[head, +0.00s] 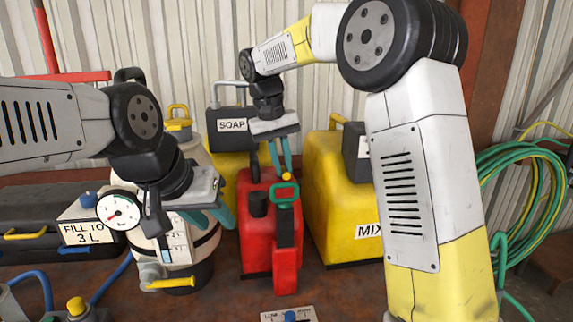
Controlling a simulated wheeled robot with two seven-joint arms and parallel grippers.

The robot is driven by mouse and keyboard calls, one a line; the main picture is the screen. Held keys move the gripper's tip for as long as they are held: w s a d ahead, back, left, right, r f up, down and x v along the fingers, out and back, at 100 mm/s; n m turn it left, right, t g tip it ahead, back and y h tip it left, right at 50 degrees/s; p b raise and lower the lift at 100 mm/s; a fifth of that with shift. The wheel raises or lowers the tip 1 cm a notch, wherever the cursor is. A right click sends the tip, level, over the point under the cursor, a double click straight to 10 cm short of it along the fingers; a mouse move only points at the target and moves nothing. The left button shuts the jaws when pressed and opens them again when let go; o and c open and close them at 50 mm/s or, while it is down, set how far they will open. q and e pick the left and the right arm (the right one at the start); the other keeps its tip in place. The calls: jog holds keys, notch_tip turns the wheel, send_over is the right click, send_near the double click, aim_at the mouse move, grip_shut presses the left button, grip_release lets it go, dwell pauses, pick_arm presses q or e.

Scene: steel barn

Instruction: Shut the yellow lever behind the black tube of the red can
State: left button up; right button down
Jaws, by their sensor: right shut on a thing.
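The red can (256,240) stands upright in the middle of the bench. A short black tube (257,204) rises from its top left, and a green ring-shaped handle (285,194) is at its top right. A small yellow lever tip (287,176) shows above and behind the green ring. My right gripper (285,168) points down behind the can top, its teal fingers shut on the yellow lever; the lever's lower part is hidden. My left gripper (214,217) is left of the can, in front of a cream tank (203,250), apart from the can; its finger gap is unclear.
A yellow MIX container (335,190) stands close right of the can. A gauge (118,211) and a FILL TO 3 L sign (84,232) are at left. A small panel (290,315) lies in front. Green hose (530,180) hangs at right.

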jog(key=shift+a+m, duration=0.2)
jog(key=shift+m, duration=0.3)
jog(key=c, duration=1.4)
grip_release()
notch_tip(320, 180, up, 8)
jog(key=a, duration=0.1)
jog(key=shift+s+a+f, duration=0.15)
jog(key=shift+a, duration=0.1)
